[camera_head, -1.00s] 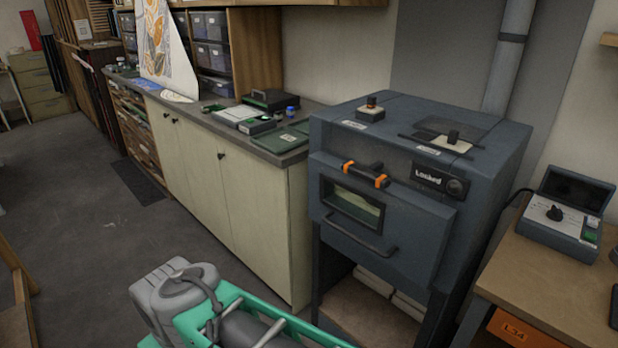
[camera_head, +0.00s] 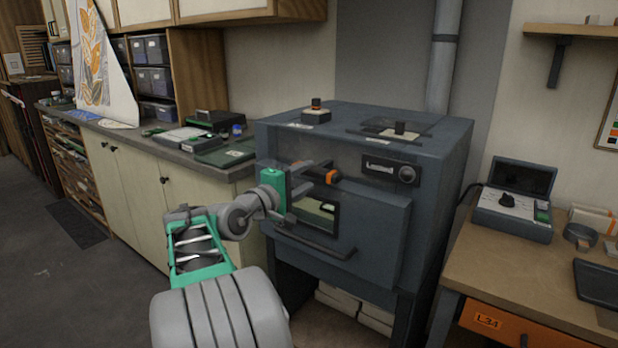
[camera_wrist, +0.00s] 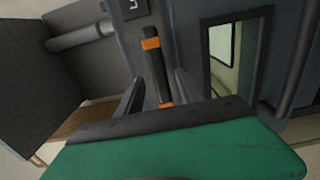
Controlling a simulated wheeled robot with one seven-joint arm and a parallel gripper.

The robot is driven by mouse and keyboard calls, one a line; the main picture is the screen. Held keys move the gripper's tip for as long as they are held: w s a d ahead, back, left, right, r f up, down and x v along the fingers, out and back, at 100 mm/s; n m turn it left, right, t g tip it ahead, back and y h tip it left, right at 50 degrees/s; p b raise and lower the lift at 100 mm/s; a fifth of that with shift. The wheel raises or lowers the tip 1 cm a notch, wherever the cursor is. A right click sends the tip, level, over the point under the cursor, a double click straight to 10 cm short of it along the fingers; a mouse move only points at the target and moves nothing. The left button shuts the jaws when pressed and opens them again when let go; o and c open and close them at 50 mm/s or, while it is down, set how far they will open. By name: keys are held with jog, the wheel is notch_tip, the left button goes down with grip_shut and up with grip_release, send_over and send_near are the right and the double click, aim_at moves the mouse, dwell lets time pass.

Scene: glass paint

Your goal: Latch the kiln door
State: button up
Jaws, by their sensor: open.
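The dark blue-grey kiln (camera_head: 380,220) has a front door (camera_head: 370,235) with a small window and a lower pull bar. The door looks closed. A black latch handle with orange bands (camera_head: 332,176) sits above the window, partly hidden by my gripper (camera_head: 318,174). My gripper is open in front of the handle. In the wrist view, the latch handle (camera_wrist: 153,63) runs between the two open fingers of my gripper (camera_wrist: 160,80). I cannot tell whether the fingers touch it. A small label panel (camera_head: 378,165) beside a round knob is blurred.
A wooden table (camera_head: 525,265) with a control box (camera_head: 514,212) stands to the right. Items with knobs lie on the kiln top. Open floor lies at the left.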

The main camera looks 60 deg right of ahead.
jog(key=shift+s+d, duration=0.15)
jog(key=shift+d, duration=1)
grip_shut()
jog(key=shift+a, duration=0.1)
dwell(0.4)
